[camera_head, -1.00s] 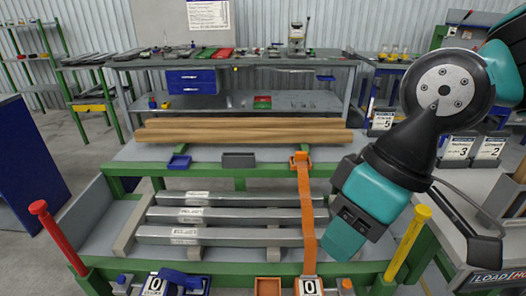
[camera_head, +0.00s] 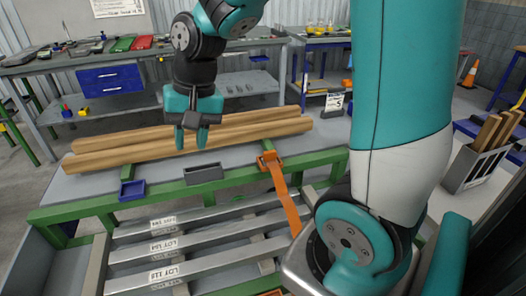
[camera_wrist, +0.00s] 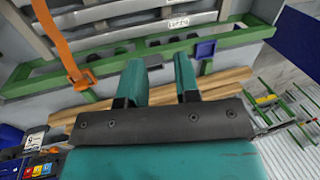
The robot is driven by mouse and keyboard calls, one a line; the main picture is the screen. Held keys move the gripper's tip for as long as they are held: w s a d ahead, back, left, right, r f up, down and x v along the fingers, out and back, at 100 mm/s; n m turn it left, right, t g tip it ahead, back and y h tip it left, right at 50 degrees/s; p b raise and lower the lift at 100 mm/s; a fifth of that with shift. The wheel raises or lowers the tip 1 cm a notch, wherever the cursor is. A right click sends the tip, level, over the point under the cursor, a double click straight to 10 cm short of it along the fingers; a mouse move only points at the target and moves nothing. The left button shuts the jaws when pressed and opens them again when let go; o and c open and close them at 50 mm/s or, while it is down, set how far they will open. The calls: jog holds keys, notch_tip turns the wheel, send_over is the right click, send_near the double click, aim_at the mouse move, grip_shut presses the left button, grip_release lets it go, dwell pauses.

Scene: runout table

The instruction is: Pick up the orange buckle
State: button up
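The orange buckle (camera_head: 268,160) sits on the green rail at the table's far side, with an orange strap (camera_head: 287,202) running from it toward the front. In the wrist view the buckle (camera_wrist: 79,79) is at the left, at the end of the strap (camera_wrist: 55,38). My gripper (camera_head: 191,140) is above the timber beams, left of the buckle and apart from it. Its two teal fingers (camera_wrist: 160,80) are spread with nothing held between them. Part of the strap's near end is hidden behind my arm.
Timber beams (camera_head: 240,131) lie behind the rail. A grey block-like holder (camera_head: 204,173) and a blue tray (camera_head: 132,190) stand on the rail, left of the buckle. Labelled metal bars (camera_head: 190,263) lie in front. A workbench with blue drawers (camera_head: 108,79) stands behind.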

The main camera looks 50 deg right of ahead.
jog(key=w+d+f+m+h+p, duration=0.1)
jog(key=w+d+m, duration=0.2)
jog(key=d+m, duration=0.35)
jog(key=w+d+f+m+p, duration=0.1)
jog(key=w+d+m, duration=0.2)
jog(key=d, duration=0.6)
jog(key=m+g+h+p, duration=0.1)
jog(key=m+p, duration=0.2)
jog(key=m, duration=0.7)
send_over(270, 151)
notch_tip(270, 151, down, 6)
jog(key=f, duration=0.1)
jog(key=shift+n, duration=0.35)
jog(key=f+p, duration=0.2)
jog(key=f, duration=0.7)
jog(key=shift+a+f, duration=0.15)
jog(key=shift+a, duration=0.05)
jog(key=shift+d+f+p, duration=0.1)
jog(key=shift+f+p, duration=1.05)
jog(key=shift+f, duration=1.85)
grip_shut()
